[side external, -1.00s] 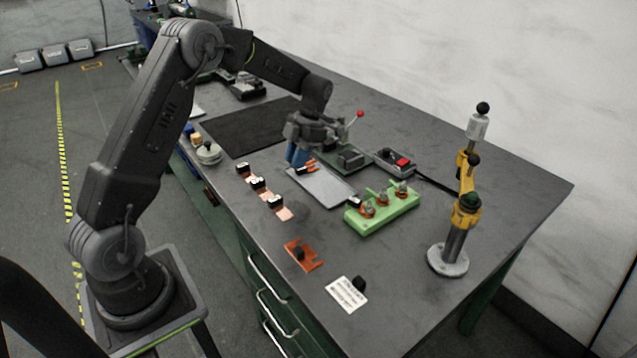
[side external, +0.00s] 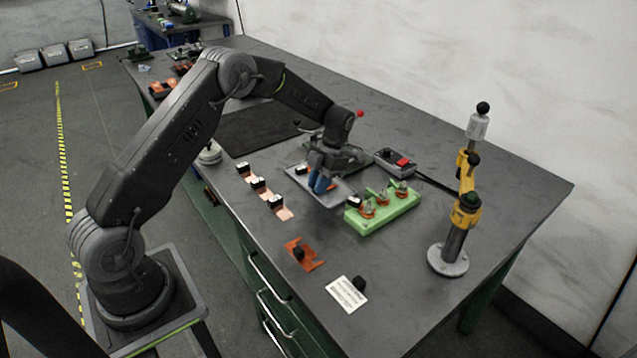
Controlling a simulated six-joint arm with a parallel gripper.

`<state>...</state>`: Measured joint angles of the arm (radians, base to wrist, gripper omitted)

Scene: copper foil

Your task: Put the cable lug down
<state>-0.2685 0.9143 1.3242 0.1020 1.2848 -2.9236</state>
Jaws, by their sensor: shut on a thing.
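My gripper (side external: 320,188) points down with its blue fingers over the light grey plate (side external: 303,183) in the middle of the bench. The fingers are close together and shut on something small. The cable lug I take to be between them, but I cannot make it out in the side view. I cannot tell whether the fingertips touch the plate or hover just above it.
A green block (side external: 402,210) with several copper-coloured fittings stands close to the right of my gripper. Copper pieces with black clips (side external: 258,186) lie to the left. A red-button box (side external: 395,161), an orange bracket (side external: 303,256) and a yellow-banded post (side external: 466,205) stand around.

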